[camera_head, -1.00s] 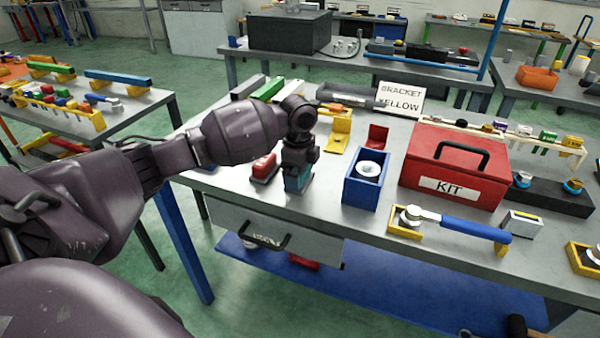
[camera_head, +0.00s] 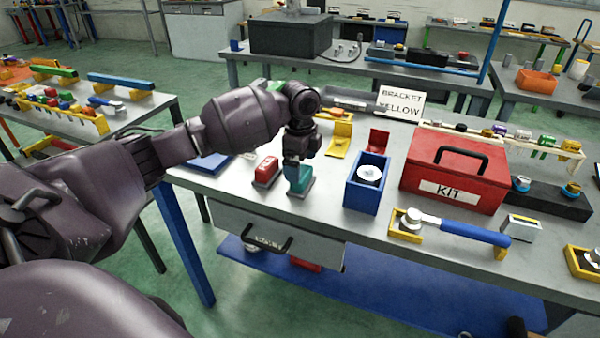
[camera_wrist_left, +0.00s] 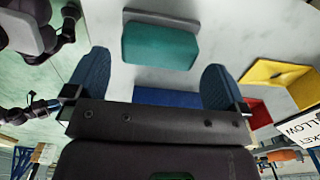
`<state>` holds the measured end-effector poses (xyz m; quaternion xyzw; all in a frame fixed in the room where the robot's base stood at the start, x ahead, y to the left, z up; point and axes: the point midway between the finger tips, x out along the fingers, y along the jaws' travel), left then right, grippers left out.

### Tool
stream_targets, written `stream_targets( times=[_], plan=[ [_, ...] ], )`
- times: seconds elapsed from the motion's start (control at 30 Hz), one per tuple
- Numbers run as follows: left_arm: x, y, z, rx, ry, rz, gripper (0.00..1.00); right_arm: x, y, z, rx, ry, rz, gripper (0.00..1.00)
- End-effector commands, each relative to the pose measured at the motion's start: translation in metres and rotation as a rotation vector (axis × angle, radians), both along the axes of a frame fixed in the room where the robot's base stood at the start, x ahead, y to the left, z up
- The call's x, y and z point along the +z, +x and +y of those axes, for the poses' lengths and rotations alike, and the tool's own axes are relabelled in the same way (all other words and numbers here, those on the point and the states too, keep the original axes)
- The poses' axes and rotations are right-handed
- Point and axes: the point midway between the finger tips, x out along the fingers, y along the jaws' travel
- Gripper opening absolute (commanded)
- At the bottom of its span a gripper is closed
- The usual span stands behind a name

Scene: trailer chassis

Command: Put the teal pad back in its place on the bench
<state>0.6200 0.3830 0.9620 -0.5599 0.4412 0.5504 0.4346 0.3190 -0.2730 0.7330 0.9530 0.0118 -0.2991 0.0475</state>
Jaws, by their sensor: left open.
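The teal pad (camera_head: 300,183) stands on a small grey base at the near edge of the bench, right beside a red pad. It also shows in the left wrist view (camera_wrist_left: 160,45), upright against its grey backing and not gripped. My left gripper (camera_head: 298,160) is directly above the pad, fingers pointing down. In the wrist view its two blue fingers (camera_wrist_left: 155,82) are wide apart, with the pad beyond their tips. Dark parts of my other arm show small at the wrist view's left edge; its gripper's state is unclear there.
The red pad (camera_head: 266,171) is close on the left. A blue open box (camera_head: 367,184) with a round metal part stands to the right, then the red KIT box (camera_head: 455,170). Yellow (camera_head: 341,138) and red brackets stand behind. The bench's front edge and drawer (camera_head: 275,232) are just below.

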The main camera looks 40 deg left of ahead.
Motion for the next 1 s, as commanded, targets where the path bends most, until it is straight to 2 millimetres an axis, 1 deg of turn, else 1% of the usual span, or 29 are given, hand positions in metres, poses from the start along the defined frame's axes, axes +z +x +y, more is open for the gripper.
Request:
stream_targets(
  times=[0.03, 0.2, 0.4, 0.6, 1.0],
  plan=[
    [0.015, 0.0, 0.0, 0.0, -0.001, -0.006, 1.0, 0.005, 0.001, 0.0, 0.0, 0.0, -0.006, 0.43],
    [0.046, 0.0, 0.001, 0.001, 0.0, -0.004, 1.0, 0.009, 0.003, -0.001, -0.001, -0.001, -0.011, 0.43],
    [0.069, 0.0, 0.001, 0.001, -0.001, -0.002, 1.0, 0.009, 0.002, -0.001, -0.001, -0.001, -0.01, 0.43],
    [0.076, 0.0, 0.001, 0.001, -0.001, 0.0, 1.0, 0.005, -0.001, -0.002, -0.003, -0.002, 0.001, 0.43],
    [0.076, 0.0, 0.001, 0.001, -0.001, 0.0, 1.0, 0.008, -0.001, -0.002, -0.003, -0.001, -0.005, 0.43]
  ],
)
